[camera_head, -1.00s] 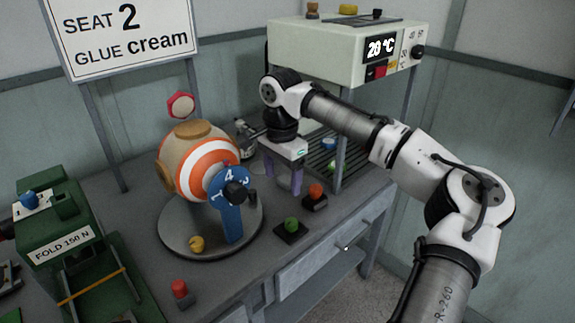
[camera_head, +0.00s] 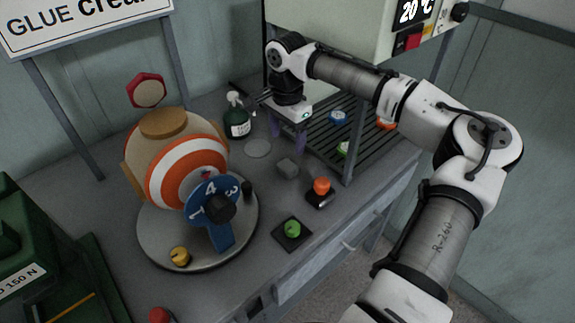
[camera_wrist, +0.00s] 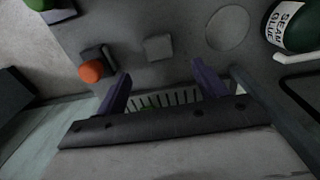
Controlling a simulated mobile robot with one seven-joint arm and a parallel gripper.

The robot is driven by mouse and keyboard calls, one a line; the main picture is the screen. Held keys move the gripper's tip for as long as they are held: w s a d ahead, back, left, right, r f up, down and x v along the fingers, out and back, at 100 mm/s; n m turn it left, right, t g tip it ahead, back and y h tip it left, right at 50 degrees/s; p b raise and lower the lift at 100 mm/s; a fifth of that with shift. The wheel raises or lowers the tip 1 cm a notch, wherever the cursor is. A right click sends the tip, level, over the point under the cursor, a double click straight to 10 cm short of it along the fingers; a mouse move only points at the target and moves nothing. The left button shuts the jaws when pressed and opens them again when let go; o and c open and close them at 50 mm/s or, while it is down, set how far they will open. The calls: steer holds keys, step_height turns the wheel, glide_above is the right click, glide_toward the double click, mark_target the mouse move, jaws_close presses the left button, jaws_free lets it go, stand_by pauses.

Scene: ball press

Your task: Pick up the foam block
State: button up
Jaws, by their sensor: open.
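A small grey block (camera_head: 288,167), which looks like the foam block, sits on the grey bench top between a pale flat disc and an orange button. The grey block also shows in the wrist view (camera_wrist: 158,47), just beyond the fingertips and roughly centred between them. My gripper (camera_head: 288,138) points down behind the block in the head view, close to the slatted rack. Its two purple fingers are apart with nothing between them, as the wrist view also shows (camera_wrist: 161,72). I cannot tell the exact fingertip height above the bench.
An orange button (camera_head: 321,186) and a green knob (camera_head: 292,229) stand in front. The striped ball (camera_head: 188,170) on its round base is left. A green bottle (camera_head: 237,122) stands behind the disc (camera_head: 257,148). The slatted rack (camera_head: 373,145) and its post are right.

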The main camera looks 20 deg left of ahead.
mark_target(287, 165)
step_height(287, 165, down, 3)
steer(key=shift+f, duration=0.15)
steer(key=shift+s+f+p, duration=0.1)
steer(key=shift+f+p, duration=0.85)
steer(key=shift+f, duration=1.75)
steer(key=c, duration=1.1)
steer(key=shift+o, duration=0.2)
steer(key=shift+r, duration=0.15)
